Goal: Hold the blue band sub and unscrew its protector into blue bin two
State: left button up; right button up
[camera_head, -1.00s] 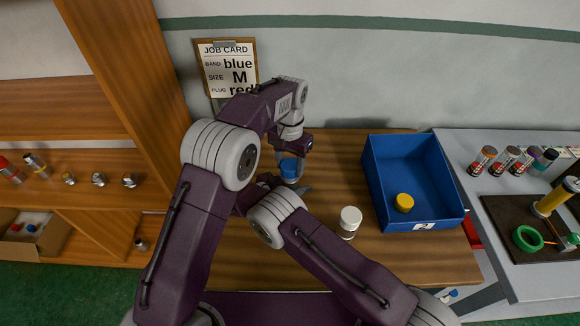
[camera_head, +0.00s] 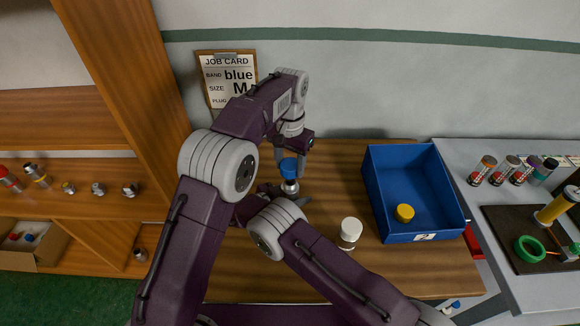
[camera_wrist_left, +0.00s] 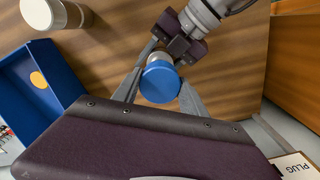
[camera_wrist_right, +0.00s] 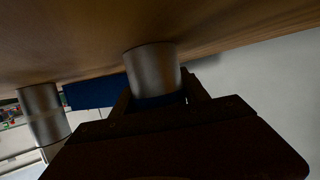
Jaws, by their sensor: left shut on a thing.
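The sub is a silver cylinder (camera_wrist_right: 152,70) with a blue cap, the protector (camera_head: 289,165), on its upper end. My left gripper (camera_wrist_left: 160,84) reaches down from above, its two grey fingers shut on the sides of the blue cap. My right gripper (camera_wrist_right: 158,92) comes in low from the side. Its fingers stand on both sides of the silver body, and the picture is too dark to show whether they press on it. The blue bin (camera_head: 375,200) marked 2 stands to the right and holds a yellow cap (camera_head: 404,212).
A white-capped silver sub (camera_head: 349,232) stands between my grippers and the bin. The job card (camera_head: 228,80) hangs on the wall behind. A side table (camera_head: 480,150) at the right holds several banded tubes. Shelves (camera_head: 70,165) at the left hold small fittings.

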aim_at(290, 182)
jog(key=o, duration=0.3)
pick_arm(q)
notch_tip(290, 182, down, 4)
jog(key=b, duration=0.3)
jog(key=shift+r+b, duration=0.15)
jog(key=shift+b, duration=0.25)
pick_arm(e)
jog(key=v, duration=1.1)
jog(key=shift+f, duration=0.15)
jog(key=shift+s+a+r, duration=0.25)
jog(key=shift+a+r, duration=0.05)
jog(key=shift+a, duration=0.1)
jog(key=shift+r, duration=0.15)
